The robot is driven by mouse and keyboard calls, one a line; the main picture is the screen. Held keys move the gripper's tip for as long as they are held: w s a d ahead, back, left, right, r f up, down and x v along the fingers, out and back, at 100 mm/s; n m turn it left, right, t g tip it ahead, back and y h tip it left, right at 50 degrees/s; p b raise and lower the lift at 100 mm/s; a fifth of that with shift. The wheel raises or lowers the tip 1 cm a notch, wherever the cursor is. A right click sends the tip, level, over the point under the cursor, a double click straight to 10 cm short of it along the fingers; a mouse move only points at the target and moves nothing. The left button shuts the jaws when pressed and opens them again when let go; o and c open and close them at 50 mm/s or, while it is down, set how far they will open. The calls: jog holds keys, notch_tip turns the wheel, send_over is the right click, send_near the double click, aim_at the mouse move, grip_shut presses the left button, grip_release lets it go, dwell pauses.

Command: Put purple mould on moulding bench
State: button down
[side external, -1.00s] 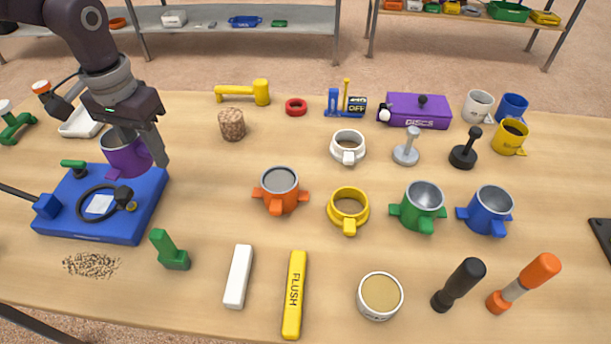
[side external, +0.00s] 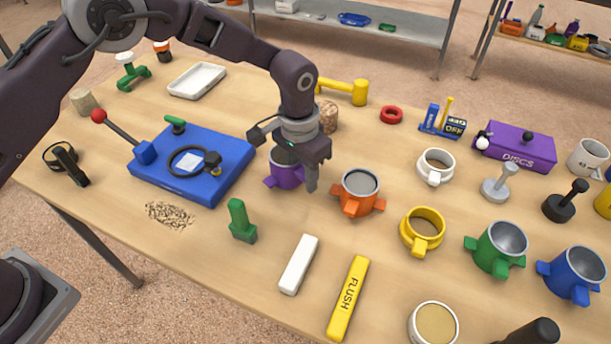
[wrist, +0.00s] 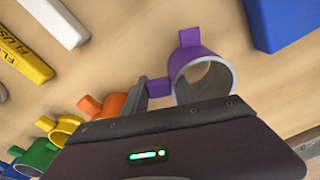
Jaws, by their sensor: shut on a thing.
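The purple mould (side external: 284,174) is a short open cylinder with side lugs, right of the blue base and left of the orange mould in the side view. My gripper (side external: 292,166) is shut on it, with the fingers around its lug side in the wrist view, where the mould (wrist: 188,52) shows its grey inside. I cannot tell whether it touches the table. The blue base (side external: 222,181), which seems to be the moulding bench, carries a black ring, a white square, a green handle and a red-knobbed lever. The gripper hides part of the mould.
The orange mould (side external: 358,190) stands close to the right of my gripper. A green block (side external: 241,222) is in front, and a cork cylinder (side external: 328,118) is behind. Yellow (side external: 423,228), green (side external: 497,250) and blue (side external: 572,272) moulds stand farther right.

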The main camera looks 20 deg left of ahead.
jog(key=shift+f, duration=0.4)
jog(key=shift+f, duration=0.1)
jog(key=c, duration=1)
grip_release()
jog(key=shift+c, duration=0.2)
notch_tip(320, 180, up, 12)
jog(key=shift+s+a, duration=0.15)
jog(key=shift+s, duration=0.25)
